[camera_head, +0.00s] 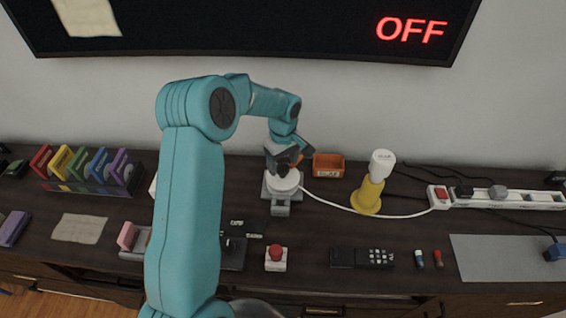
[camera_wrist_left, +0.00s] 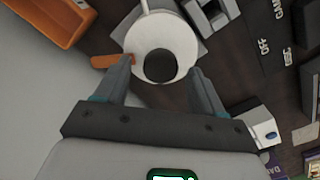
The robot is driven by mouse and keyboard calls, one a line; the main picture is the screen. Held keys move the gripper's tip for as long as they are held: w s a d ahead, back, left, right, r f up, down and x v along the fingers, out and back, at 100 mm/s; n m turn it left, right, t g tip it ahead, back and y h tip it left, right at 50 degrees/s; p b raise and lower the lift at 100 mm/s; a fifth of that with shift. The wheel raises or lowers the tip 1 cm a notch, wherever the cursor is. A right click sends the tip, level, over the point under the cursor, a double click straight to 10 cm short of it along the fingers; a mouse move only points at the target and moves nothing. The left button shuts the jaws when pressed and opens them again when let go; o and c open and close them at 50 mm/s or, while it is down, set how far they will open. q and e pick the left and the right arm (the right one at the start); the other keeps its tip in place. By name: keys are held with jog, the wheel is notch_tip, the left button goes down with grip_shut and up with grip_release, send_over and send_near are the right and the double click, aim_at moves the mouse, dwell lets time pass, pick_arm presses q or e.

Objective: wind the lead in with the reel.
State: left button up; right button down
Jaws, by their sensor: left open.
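The reel is a white round drum (camera_head: 283,184) on a grey base (camera_head: 280,209), at the middle of the counter. The white lead (camera_head: 338,207) runs from it in a slack curve to the white power strip (camera_head: 520,199) at right. My left gripper (camera_head: 286,160) is open, directly above the reel. In the left wrist view the drum (camera_wrist_left: 142,38) with its black centre knob (camera_wrist_left: 160,66) lies between the open fingers (camera_wrist_left: 161,70). An orange piece (camera_wrist_left: 110,61) sticks out beside one finger. I cannot tell whether the fingers touch anything. My right gripper is out of view.
A yellow stand with a white top (camera_head: 368,192) is close behind the lead. A red button (camera_head: 276,253) and a black remote (camera_head: 362,258) are in front. A wall screen reads OFF (camera_head: 411,30).

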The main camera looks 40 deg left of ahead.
pick_arm(q)
jog(key=shift+s+f, duration=0.1)
jog(key=shift+f, duration=0.4)
jog(key=shift+c, duration=0.4)
grip_shut()
jog(key=shift+m, duration=0.3)
